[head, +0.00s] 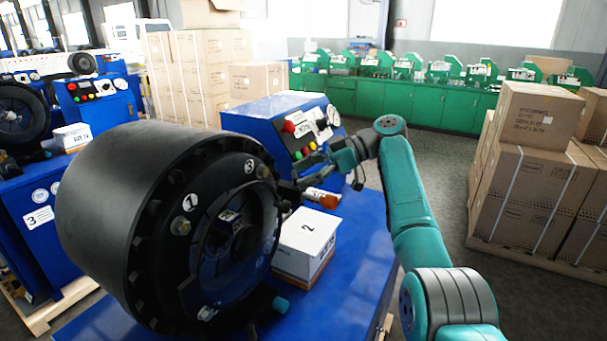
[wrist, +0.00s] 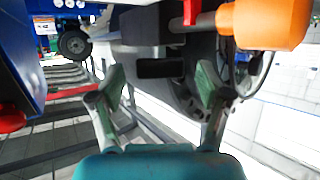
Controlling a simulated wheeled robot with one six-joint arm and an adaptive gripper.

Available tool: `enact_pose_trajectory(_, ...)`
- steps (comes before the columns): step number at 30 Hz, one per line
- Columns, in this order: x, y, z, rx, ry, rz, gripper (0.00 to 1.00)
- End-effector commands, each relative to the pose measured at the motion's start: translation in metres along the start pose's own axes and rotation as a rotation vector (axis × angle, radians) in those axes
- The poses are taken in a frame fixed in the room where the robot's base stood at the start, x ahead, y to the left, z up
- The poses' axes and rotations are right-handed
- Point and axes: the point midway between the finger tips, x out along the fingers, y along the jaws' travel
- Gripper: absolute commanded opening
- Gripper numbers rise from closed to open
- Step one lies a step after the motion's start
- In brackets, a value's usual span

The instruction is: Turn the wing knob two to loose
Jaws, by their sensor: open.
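The crimper head (head: 120,205) is a large black drum at left, with labels 1 and 3 on its bolted face. A white box (head: 305,240) marked 2 stands beside it on the blue bench. My gripper (head: 306,172) is right of the drum's face, close to a dark part at its edge. In the wrist view my gripper (wrist: 160,85) has its fingers spread, with a black slotted block (wrist: 160,66) showing between or beyond them. I cannot tell whether they touch it. I cannot clearly identify wing knob two.
An orange cylinder (head: 322,198) lies just below my gripper; it also shows in the wrist view (wrist: 265,22). A blue control box (head: 285,130) with coloured buttons stands behind. Stacked cartons (head: 530,185) stand at right, with open floor between them and the bench.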

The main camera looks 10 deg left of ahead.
Motion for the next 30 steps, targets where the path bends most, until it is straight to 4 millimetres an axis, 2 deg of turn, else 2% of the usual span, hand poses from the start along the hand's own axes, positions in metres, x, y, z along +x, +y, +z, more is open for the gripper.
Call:
enact_pose_trajectory(5,-0.013,0.001,-0.001,0.0,0.0,0.002,0.77)
enact_pose_trajectory(12,-0.053,0.0,-0.001,0.001,0.0,0.002,0.77)
enact_pose_trajectory(15,-0.062,0.001,0.0,0.001,0.0,0.001,0.77)
enact_pose_trajectory(21,-0.074,0.0,0.0,0.0,0.0,0.001,0.77)
enact_pose_trajectory(29,-0.075,0.0,0.001,0.0,0.0,0.0,0.77)
enact_pose_trajectory(30,-0.075,0.0,0.001,0.0,0.0,0.0,0.75)
